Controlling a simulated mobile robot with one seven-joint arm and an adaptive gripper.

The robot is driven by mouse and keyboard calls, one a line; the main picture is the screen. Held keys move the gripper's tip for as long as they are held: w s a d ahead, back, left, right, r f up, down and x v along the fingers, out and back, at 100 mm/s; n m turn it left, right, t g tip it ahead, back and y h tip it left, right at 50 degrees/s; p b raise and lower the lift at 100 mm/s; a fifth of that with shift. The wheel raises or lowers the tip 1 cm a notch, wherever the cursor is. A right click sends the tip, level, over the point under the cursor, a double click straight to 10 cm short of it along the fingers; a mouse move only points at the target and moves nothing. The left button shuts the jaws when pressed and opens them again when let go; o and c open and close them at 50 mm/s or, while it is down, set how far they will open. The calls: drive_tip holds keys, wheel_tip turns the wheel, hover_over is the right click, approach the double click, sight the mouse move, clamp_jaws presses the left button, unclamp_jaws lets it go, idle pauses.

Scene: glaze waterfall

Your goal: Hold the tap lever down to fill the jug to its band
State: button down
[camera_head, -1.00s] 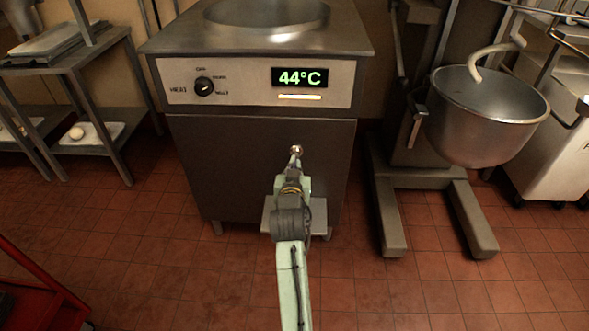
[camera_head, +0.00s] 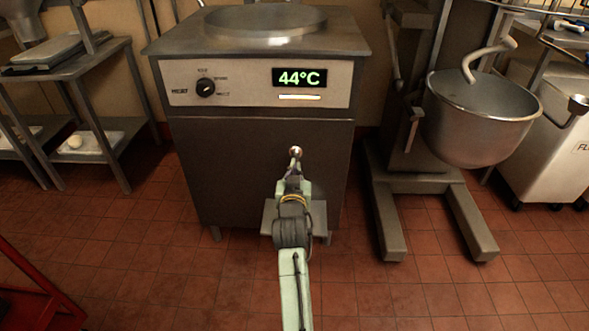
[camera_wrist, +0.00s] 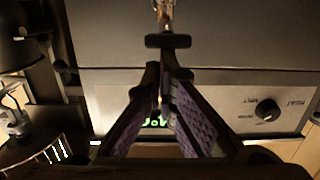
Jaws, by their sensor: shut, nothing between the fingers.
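The tank machine (camera_head: 255,165) stands ahead, its display (camera_head: 300,77) reading 44°C. A small metal knob (camera_head: 296,151), seemingly part of the tap, shows on its front just beyond my gripper (camera_head: 294,177). In the wrist view, my gripper (camera_wrist: 162,72) is shut and empty, its purple-padded fingers meeting at the tips. A dark crossbar (camera_wrist: 168,41) with a brass stem (camera_wrist: 163,12), apparently the tap lever, lies just beyond the fingertips; I cannot tell whether they touch. My arm hides the tap's lower part. The jug and its band are not visible.
A small grey shelf (camera_head: 318,217) juts from the machine's lower front, partly behind my arm. A mixer with a steel bowl (camera_head: 480,115) stands right, its feet reaching forward. A metal rack (camera_head: 90,120) stands left, a red frame (camera_head: 40,285) front left. Tiled floor between is clear.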

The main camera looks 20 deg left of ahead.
drive_tip(key=shift+s+d+f+b, duration=0.1)
drive_tip(key=shift+s+f+b, duration=0.15)
drive_tip(key=shift+f, duration=0.45)
drive_tip(key=shift+s+d+f+b, duration=0.1)
drive_tip(key=shift+s+f+b, duration=0.1)
drive_tip(key=shift+f+b, duration=0.35)
drive_tip(key=shift+s+f+b, duration=0.15)
drive_tip(key=shift+s+f, duration=0.05)
drive_tip(key=shift+f, duration=0.85)
idle(5.7)
